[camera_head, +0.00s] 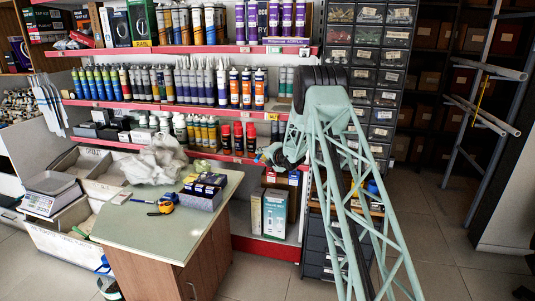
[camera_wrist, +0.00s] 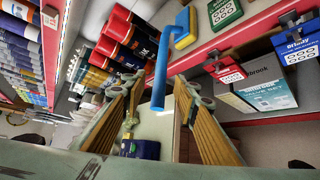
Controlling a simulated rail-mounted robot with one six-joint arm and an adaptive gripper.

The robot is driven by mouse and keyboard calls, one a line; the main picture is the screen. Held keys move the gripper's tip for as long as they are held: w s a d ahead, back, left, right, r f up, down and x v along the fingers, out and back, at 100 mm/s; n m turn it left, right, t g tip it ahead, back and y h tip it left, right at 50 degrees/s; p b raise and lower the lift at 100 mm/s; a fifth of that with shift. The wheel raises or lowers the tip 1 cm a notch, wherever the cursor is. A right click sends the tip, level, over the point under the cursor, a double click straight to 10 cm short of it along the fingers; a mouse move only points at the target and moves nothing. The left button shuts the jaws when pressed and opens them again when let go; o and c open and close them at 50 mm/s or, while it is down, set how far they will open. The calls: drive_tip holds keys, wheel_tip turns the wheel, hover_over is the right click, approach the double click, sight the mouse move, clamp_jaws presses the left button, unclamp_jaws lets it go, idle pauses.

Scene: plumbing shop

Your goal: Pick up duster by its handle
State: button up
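A smooth blue rod (camera_wrist: 162,68) with a bent upper end shows in the wrist view. It looks like a handle, but I cannot tell for certain that it belongs to the duster.
A counter (camera_head: 135,231) holds a crumpled whitish-grey item (camera_head: 155,160), a tape measure (camera_head: 167,203) and a box of small packs (camera_head: 203,196). Shelves with red edges (camera_head: 180,50) stand close behind my gripper, with red-capped bottles (camera_wrist: 124,36) nearby. Open floor lies at right.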

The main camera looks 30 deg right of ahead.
sight(260, 156)
drive_tip(key=shift+w+f, duration=0.1)
drive_tip(key=shift+w, duration=0.05)
drive_tip(key=shift+b+x, duration=0.6)
drive_tip(key=shift+x, duration=1.85)
clamp_jaws()
